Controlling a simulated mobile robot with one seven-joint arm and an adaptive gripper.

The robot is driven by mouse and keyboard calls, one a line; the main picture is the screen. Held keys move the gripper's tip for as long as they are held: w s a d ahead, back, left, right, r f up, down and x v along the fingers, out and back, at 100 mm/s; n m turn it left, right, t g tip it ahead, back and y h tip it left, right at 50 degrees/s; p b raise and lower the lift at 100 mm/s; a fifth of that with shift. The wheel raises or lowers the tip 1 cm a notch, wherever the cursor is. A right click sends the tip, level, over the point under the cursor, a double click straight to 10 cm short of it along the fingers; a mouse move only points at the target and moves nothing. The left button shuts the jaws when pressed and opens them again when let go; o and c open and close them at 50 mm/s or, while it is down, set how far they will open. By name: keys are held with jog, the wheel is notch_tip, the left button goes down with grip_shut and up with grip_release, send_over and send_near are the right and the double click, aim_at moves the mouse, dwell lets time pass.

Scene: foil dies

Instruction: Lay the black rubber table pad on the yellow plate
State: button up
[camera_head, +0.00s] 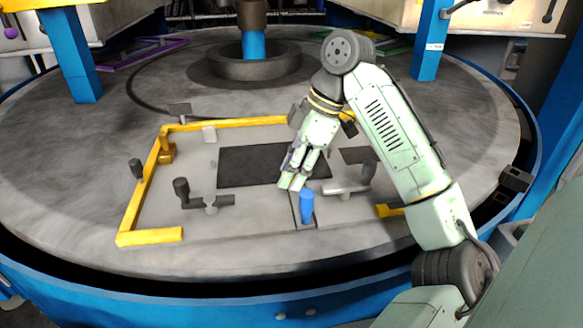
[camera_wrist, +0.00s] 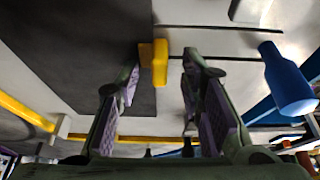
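A flat black rectangle (camera_head: 245,165), which looks like the rubber pad, lies on the grey board on the round table. In the wrist view it fills the upper left (camera_wrist: 85,45). My gripper (camera_head: 293,181) points down near its right end. The fingers (camera_wrist: 162,72) are apart, with a gap between them. A small yellow block (camera_wrist: 160,62) shows between the fingertips in the wrist view; I cannot tell whether it is touched. Yellow strips (camera_head: 150,185) edge the board. No separate yellow plate is clearly seen.
A blue cylinder (camera_head: 306,207) stands just in front of my gripper. A thick column (camera_head: 253,40) rises behind. The board's front middle (camera_head: 255,222) is bare.

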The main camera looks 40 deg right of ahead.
jog(key=v, duration=1.2)
